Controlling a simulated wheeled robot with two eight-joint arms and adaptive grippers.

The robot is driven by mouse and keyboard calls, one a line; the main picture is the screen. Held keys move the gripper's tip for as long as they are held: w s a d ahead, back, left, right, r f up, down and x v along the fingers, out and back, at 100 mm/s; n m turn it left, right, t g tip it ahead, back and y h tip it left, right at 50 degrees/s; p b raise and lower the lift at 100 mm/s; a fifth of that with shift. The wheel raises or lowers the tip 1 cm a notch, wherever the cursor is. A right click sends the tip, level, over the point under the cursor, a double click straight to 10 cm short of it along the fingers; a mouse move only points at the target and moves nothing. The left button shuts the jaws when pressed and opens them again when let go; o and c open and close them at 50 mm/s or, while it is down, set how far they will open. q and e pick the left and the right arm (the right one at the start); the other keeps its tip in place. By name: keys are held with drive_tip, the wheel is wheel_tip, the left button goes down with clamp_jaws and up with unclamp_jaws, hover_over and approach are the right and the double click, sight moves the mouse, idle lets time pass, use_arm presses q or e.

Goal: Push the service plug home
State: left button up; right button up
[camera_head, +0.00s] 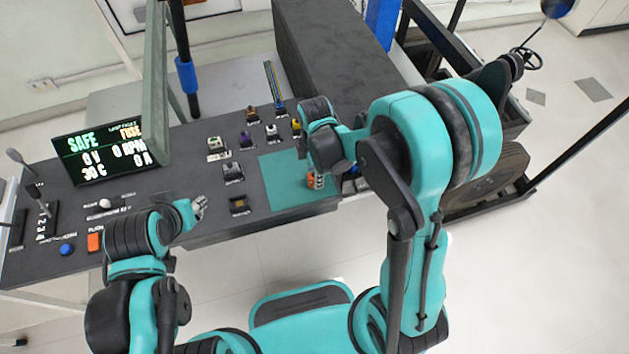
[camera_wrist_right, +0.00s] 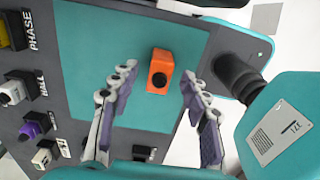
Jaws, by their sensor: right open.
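An orange block with a dark round hole, which looks like the service plug (camera_wrist_right: 160,72), lies on the teal mat (camera_wrist_right: 90,50). In the head view a small part of the orange plug (camera_head: 310,181) shows beside my right fingers. My right gripper (camera_wrist_right: 157,80) is open, with one finger on each side of the plug and a gap on both sides. In the head view my right gripper (camera_head: 319,181) points down over the mat and partly hides the plug. My left gripper (camera_head: 199,208) hangs near the console's front edge, apart from the plug; its jaws are too small to read.
The dark console (camera_head: 190,228) carries several small connectors; a black block with a yellowish mark (camera_head: 239,205) sits left of the mat. A display (camera_head: 98,150) reading SAFE, levers and an orange button (camera_head: 94,242) are at the left. A large dark box (camera_head: 320,60) stands behind.

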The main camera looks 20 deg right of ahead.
drive_tip(key=shift+w+f, duration=0.1)
drive_tip(key=shift+f, duration=0.4)
clamp_jaws()
drive_tip(key=shift+r, duration=0.2)
